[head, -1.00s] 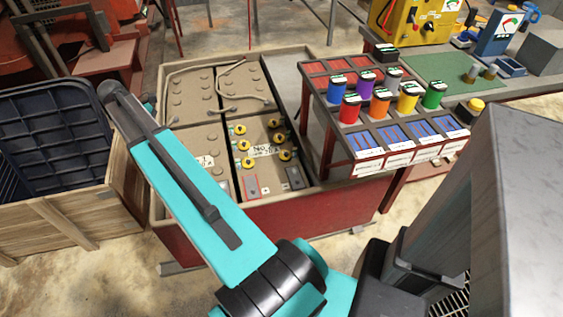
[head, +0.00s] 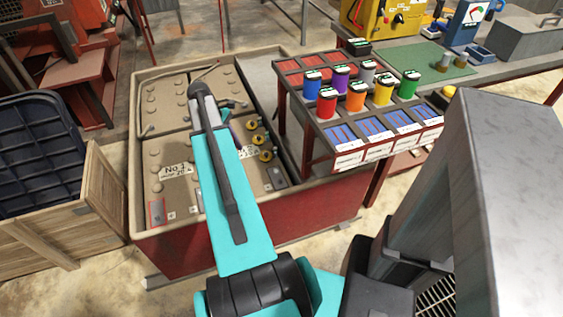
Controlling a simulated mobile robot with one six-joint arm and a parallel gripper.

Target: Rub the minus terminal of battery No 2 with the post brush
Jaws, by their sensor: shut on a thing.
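Battery No 2 (head: 264,170) is the front right battery in the red crate in the head view.
Battery No 1 (head: 174,187) sits at the front left of the red crate (head: 300,213). A rack (head: 317,137) with several coloured pots stands close on the right. A wooden box (head: 98,208) with a dark bin stands at the left. A bench with instruments is behind.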

